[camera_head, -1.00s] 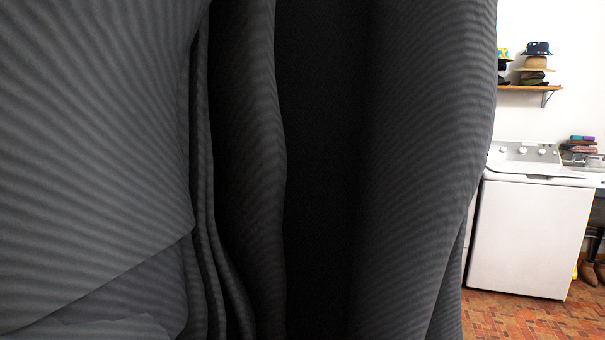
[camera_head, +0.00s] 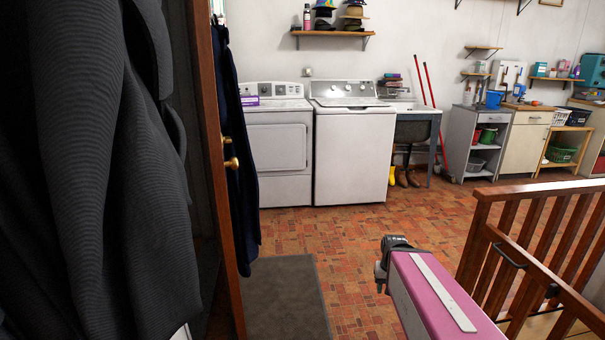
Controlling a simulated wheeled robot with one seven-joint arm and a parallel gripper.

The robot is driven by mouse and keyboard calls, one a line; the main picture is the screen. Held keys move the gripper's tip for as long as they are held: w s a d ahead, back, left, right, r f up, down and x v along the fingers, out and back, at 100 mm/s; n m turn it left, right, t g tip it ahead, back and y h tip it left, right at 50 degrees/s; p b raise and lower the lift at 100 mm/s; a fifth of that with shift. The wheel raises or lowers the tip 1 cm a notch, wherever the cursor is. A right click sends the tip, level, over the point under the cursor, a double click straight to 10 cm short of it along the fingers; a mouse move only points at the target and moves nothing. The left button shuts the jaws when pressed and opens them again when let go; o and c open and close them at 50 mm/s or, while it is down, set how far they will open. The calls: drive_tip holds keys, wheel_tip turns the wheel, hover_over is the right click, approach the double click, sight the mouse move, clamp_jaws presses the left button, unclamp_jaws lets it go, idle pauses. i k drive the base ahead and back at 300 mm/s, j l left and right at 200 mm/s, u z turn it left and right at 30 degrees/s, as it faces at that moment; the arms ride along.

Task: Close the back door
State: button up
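A brown wooden door (camera_head: 212,150) stands at the left, seen almost edge-on, and looks open. Brass knobs (camera_head: 231,163) sit at about mid-height on it. A dark garment (camera_head: 240,150) hangs close beside its right side. My arm reaches in from the bottom right, with a pink link. At its far end is a dark part that looks like my gripper (camera_head: 388,262), low over the brick floor. It is to the right of the door, well apart from it, and touches nothing that I can see. Its fingers cannot be made out.
A large dark coat (camera_head: 90,170) fills the near left. A grey mat (camera_head: 285,297) lies right of the door. A wooden railing (camera_head: 535,240) stands at the right. A dryer (camera_head: 277,150) and a washer (camera_head: 352,150) line the back wall. The brick floor between is clear.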

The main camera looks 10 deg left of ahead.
sight(199, 19)
drive_tip(key=i+l, duration=0.1)
drive_tip(key=i, duration=3.45)
drive_tip(key=i+u, duration=0.1)
drive_tip(key=u, duration=0.3)
drive_tip(key=i+u, duration=0.1)
drive_tip(key=u, duration=0.3)
drive_tip(key=i+u, duration=0.1)
drive_tip(key=u, duration=0.3)
drive_tip(key=i+u, duration=0.1)
drive_tip(key=u, duration=2.05)
drive_tip(key=k+l+u, duration=0.1)
drive_tip(key=k+l, duration=0.15)
drive_tip(key=k, duration=0.25)
drive_tip(key=i+j, duration=0.25)
drive_tip(key=i, duration=0.25)
